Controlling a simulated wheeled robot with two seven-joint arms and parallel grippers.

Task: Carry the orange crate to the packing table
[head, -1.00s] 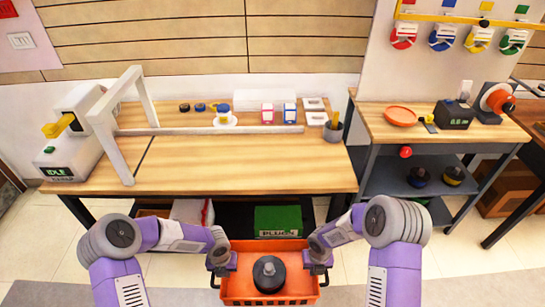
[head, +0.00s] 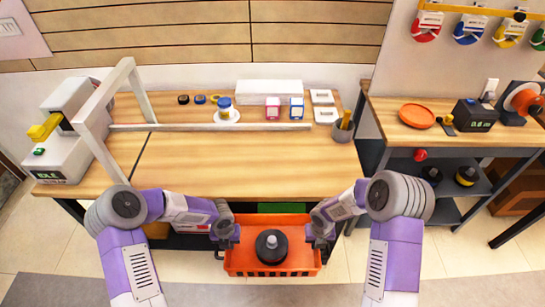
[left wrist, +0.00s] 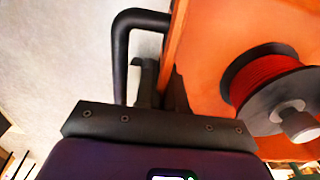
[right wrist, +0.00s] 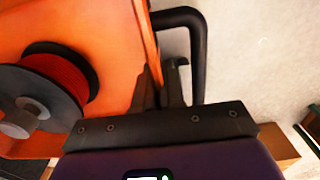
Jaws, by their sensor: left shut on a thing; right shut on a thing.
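The orange crate (head: 240,262) hangs between my two grippers in front of the long wooden table (head: 230,165). A black spool (head: 271,246) sits inside it; the wrist views show red filament wound on the spool (left wrist: 262,85). My left gripper (head: 226,238) is shut on the crate's left side, at a black handle (left wrist: 125,50). My right gripper (head: 318,238) is shut on the right side, at the other black handle (right wrist: 196,50). The crate looks level. The fingertips are partly hidden in the wrist views.
A white machine (head: 60,130) and grey frame stand at the table's left. The front middle is bare. A side bench (head: 405,135) with an orange dish (head: 417,115) stands to the right.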

